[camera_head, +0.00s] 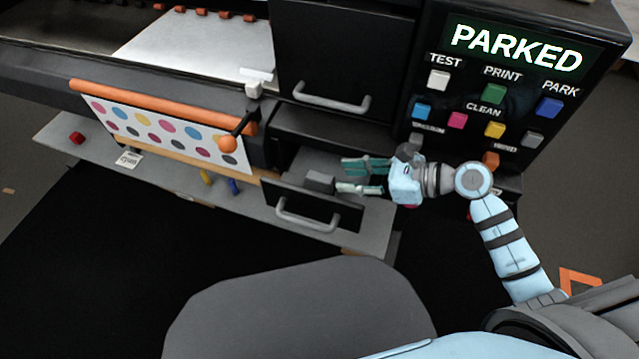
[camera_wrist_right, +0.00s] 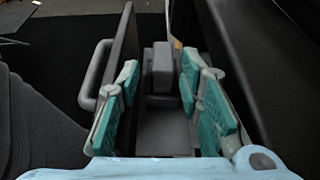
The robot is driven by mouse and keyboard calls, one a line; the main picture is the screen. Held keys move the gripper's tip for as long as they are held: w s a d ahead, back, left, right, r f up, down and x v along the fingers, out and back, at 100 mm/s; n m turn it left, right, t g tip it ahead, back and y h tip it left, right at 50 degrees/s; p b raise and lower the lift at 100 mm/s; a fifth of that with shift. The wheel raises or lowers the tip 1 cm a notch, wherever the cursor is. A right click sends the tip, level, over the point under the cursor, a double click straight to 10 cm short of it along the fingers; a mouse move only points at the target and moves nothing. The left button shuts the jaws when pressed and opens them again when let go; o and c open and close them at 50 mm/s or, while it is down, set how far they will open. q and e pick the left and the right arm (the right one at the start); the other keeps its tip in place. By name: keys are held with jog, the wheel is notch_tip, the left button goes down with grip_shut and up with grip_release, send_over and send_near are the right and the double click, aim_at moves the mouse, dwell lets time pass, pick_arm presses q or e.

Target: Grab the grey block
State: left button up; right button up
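The grey block (camera_head: 318,180) sits inside an open drawer (camera_head: 345,212), near the drawer's left end in the head view. In the right wrist view, the block (camera_wrist_right: 163,66) is ahead, beyond the middle of the drawer floor. My right gripper (camera_head: 346,177) reaches into the drawer from the right, with its teal-padded fingers spread and nothing between them. In the head view its fingertips are just right of the block. In the right wrist view the fingers (camera_wrist_right: 158,80) stand on either side of the line to the block; contact cannot be told. My left gripper is not in view.
The drawer front and its handle (camera_head: 307,216) stand on the near side of my right gripper. A closed cabinet front (camera_head: 340,50) is above. A panel of coloured buttons (camera_head: 493,93) reading PARKED is at right. A dotted sheet (camera_head: 165,130) hangs at left.

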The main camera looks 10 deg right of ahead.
aim_at(324, 177)
jog(key=x, duration=0.7)
jog(key=shift+w+a+f+b, duration=0.1)
jog(key=shift+w+f+b, duration=0.15)
jog(key=shift+f+b, duration=0.2)
grip_shut()
